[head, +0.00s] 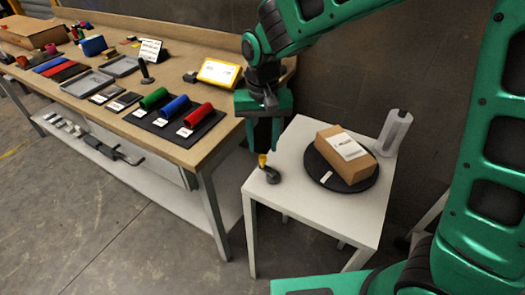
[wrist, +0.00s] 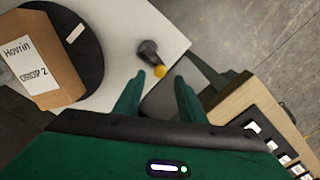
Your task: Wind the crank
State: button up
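The crank (head: 272,175) is a small dark piece with a yellow knob (head: 262,160), at the left side of the white table (head: 300,196). In the wrist view the crank (wrist: 148,48) lies near the table edge, its yellow knob (wrist: 160,71) towards me. My gripper (head: 263,150) points down just over the knob. In the wrist view my gripper (wrist: 160,80) is open, with a gap between the two green fingers. The knob shows in line with that gap, at the fingertips; I cannot tell whether they touch it.
A black turntable (head: 312,166) with a labelled cardboard box (head: 346,155) stands right of the crank. A pale upright object (head: 396,132) is behind it. The workbench (head: 185,150) on the left holds coloured rolls on a black mat (head: 210,125) and a yellow-framed case (head: 218,73).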

aim_at(263, 156)
jog(key=shift+f, duration=2)
grip_shut()
jog(key=n, duration=0.2)
jog(key=s+n, duration=0.1)
jog(key=n, duration=0.1)
jog(key=a+n, duration=0.1)
jog(key=n, duration=0.1)
jog(key=shift+s, duration=0.4)
jog(key=shift+s+a+n, duration=0.1)
jog(key=shift+s+n, duration=0.25)
jog(key=shift+n, duration=0.65)
jog(key=shift+s+n, duration=0.3)
jog(key=shift+n, duration=0.7)
